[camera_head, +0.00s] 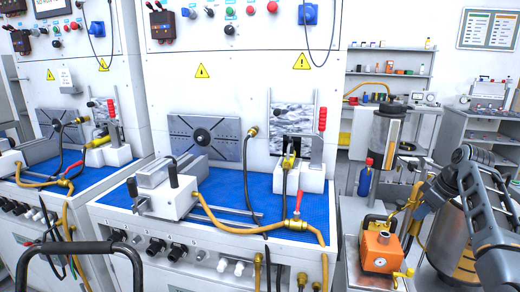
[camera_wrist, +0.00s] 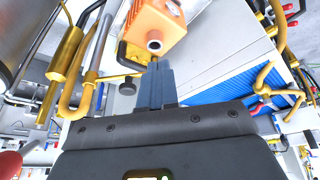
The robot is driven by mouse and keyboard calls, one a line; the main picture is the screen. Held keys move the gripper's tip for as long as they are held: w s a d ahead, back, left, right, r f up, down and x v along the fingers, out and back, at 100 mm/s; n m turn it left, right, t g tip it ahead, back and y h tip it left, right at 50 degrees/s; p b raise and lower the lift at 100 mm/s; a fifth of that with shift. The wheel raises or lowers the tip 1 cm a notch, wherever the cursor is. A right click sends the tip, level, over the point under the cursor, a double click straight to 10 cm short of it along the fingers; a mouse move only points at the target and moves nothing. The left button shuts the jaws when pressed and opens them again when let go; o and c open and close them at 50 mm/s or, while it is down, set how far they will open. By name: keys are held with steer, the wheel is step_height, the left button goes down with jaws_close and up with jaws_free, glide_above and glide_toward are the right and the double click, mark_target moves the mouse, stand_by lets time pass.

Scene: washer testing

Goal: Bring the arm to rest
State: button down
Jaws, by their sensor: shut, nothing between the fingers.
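My arm (camera_head: 491,215) is at the right of the head view, folded in front of a steel tank. My gripper (camera_wrist: 158,78) shows in the wrist view with its two blue-grey fingers shut together and nothing between them. In that view the fingertips appear just below the orange box (camera_wrist: 150,18) and its round port. I cannot tell the gap in depth. In the head view the fingers are hard to make out against the tank and pipes.
The orange box (camera_head: 381,251) stands on a low stand left of my arm. A steel tank (camera_head: 449,237) with yellow pipes is close behind the arm. The blue-topped test bench (camera_head: 225,190) with hoses and clamps fills the middle. A black handle (camera_head: 80,250) is at the lower left.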

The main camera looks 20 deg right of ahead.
steer(key=s+a+f+m+t+h, duration=0.1)
steer(key=s+a+f+t, duration=0.15)
steer(key=a+f, duration=1.4)
steer(key=s+a+f+m+t+h, duration=0.1)
steer(key=s+a+f, duration=0.2)
steer(key=s+a, duration=0.35)
steer(key=s+a+f+t, duration=0.1)
steer(key=s+a+f, duration=0.2)
steer(key=s+a, duration=0.4)
steer(key=s+a+r+t, duration=0.1)
steer(key=s+a+r, duration=0.35)
steer(key=s, duration=0.35)
steer(key=s+a+r+t, duration=0.2)
steer(key=s+a+r, duration=0.1)
steer(key=s+a, duration=0.4)
steer(key=s+a+r+t, duration=0.1)
steer(key=s+r, duration=0.5)
steer(key=r, duration=0.2)
steer(key=s+a+r+t+y, duration=0.1)
steer(key=s+a+r+t, duration=0.1)
steer(key=s+r, duration=0.3)
step_height(320, 180, up, 4)
steer(key=shift+s+f+y, duration=0.25)
steer(key=shift+s+y, duration=0.05)
steer(key=shift+s, duration=0.1)
